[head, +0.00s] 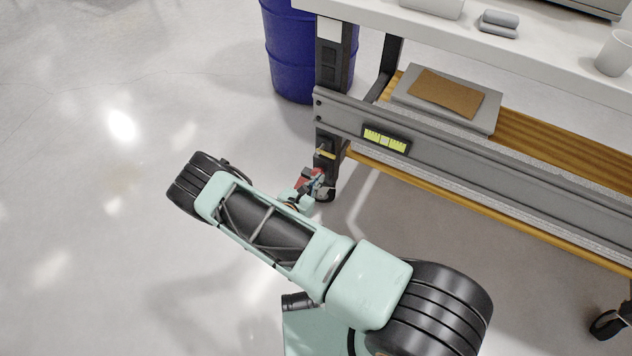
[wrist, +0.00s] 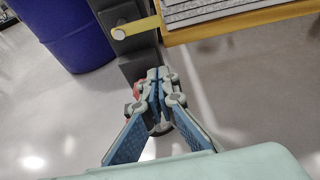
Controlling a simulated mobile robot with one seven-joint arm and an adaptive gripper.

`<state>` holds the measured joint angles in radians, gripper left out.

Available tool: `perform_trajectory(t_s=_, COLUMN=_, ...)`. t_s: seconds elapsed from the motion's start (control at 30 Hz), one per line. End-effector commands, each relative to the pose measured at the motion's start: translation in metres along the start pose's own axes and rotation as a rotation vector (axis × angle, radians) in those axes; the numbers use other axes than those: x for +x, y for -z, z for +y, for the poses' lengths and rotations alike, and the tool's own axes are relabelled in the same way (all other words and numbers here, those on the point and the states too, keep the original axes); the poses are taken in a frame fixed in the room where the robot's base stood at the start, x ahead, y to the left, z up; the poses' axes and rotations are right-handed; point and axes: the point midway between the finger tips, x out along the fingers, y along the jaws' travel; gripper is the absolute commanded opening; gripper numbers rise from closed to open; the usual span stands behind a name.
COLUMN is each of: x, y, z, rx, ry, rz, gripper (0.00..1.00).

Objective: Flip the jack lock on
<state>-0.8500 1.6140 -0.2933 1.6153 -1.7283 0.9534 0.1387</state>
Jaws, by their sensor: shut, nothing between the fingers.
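The bench leg (head: 326,150) is dark and stands at the bench's left end, with a caster (head: 325,195) at its foot. A red part (head: 308,174) sits low by this leg, mostly hidden by my gripper. It also shows as a small red patch left of the fingers in the wrist view (wrist: 130,107). A yellow bar (wrist: 136,27) with a round pale end crosses the leg higher up. I cannot tell which part is the jack lock. My gripper (wrist: 157,74) is shut and empty, its tips in front of the lower leg. Contact with the red part is unclear.
A blue barrel (head: 288,55) stands behind the leg. The bench's grey side rail (head: 470,170) and wooden lower shelf (head: 560,140) extend right. A grey tray with a brown board (head: 445,93) lies on the shelf. The floor to the left is clear.

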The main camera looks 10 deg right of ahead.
Motion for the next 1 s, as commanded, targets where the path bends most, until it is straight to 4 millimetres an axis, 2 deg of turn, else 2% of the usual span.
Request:
perform_trajectory(t_s=0.03, x=0.014, y=0.003, z=-0.001, rx=0.003, ry=0.003, rz=-0.002, gripper=0.0)
perform_trajectory(t_s=0.27, x=0.064, y=0.004, z=-0.001, rx=0.001, ry=0.003, rz=-0.001, gripper=0.0)
perform_trajectory(t_s=0.4, x=0.057, y=-0.018, z=0.001, rx=0.001, ry=0.0, rz=-0.001, gripper=0.0)
perform_trajectory(t_s=0.6, x=0.051, y=-0.034, z=0.0, rx=0.001, ry=0.0, rz=0.0, gripper=0.0)
perform_trajectory(t_s=1.0, x=0.049, y=-0.038, z=0.0, rx=0.0, ry=0.001, rz=0.0, gripper=0.0)
